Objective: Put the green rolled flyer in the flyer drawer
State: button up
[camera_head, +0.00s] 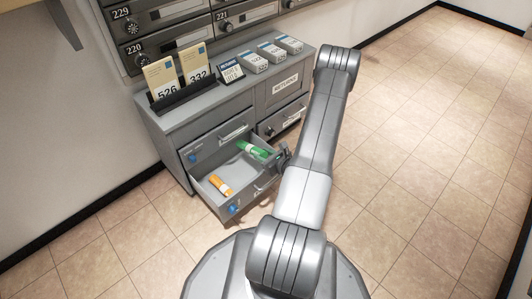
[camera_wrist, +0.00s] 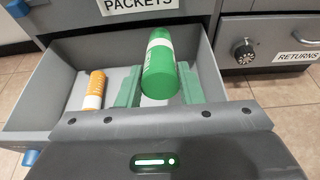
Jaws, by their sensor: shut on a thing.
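The green rolled flyer (camera_wrist: 159,68), with a white band, is held by my gripper (camera_wrist: 158,88), with a greenish finger on each side of it. In the head view the green roll (camera_head: 252,149) shows over the right part of an open grey drawer (camera_head: 201,190). The wrist view shows the drawer (camera_wrist: 205,78) below and around the roll. I cannot tell whether the roll touches the drawer floor. An orange roll (camera_wrist: 94,90) lies inside at the left. The open drawer's front label is not readable.
A closed drawer labelled PACKETS (camera_wrist: 100,14) is above the open one. A RETURNS drawer (camera_wrist: 270,45) with a dial is at the right. Card holders and boxes stand on the cabinet top (camera_head: 215,88). The tiled floor (camera_head: 430,130) at right is clear.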

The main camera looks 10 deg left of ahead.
jog(key=shift+w+a+f, duration=0.1)
jog(key=shift+a+f, duration=0.05)
jog(key=shift+f, duration=0.25)
jog(key=o, duration=1)
jog(key=shift+o, duration=0.2)
jog(key=p+v, duration=0.4)
jog(key=v, duration=1)
jog(key=shift+w+a+f, duration=0.1)
